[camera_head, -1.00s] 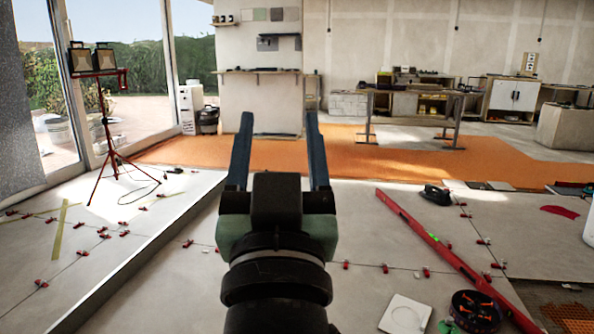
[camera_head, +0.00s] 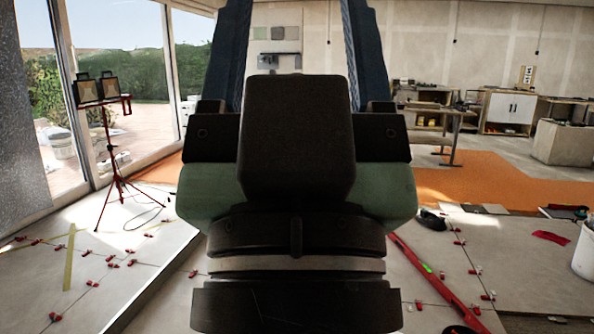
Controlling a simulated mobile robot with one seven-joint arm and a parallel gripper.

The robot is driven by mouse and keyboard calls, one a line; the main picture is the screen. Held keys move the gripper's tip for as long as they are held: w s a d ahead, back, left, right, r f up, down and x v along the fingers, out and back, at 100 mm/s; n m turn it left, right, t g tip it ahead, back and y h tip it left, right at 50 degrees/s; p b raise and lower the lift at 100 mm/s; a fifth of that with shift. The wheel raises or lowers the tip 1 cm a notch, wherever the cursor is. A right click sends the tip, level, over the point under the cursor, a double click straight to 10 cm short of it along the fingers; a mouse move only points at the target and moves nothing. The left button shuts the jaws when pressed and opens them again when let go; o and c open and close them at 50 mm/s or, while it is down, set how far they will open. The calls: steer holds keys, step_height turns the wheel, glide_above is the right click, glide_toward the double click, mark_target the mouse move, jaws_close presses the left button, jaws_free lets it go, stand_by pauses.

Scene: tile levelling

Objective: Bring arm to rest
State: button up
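My gripper (camera_head: 300,40) fills the middle of the head view, very close to the camera. Its two blue-grey fingers stand apart and point up and away, running out of the top of the picture. Nothing shows between them, so it is open and empty. My gripper touches nothing that I can see. Its body hides the middle of the room and much of the tiled floor.
A red tripod work light (camera_head: 106,140) stands at the left by the glass doors. Red levelling clips (camera_head: 55,316) dot the tile joints. A long red level (camera_head: 430,270) lies on the tiles at the right. A white bucket (camera_head: 584,252) stands at the right edge.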

step_height(320, 180, up, 18)
steer(key=p, duration=1.6)
steer(key=shift+r, duration=0.2)
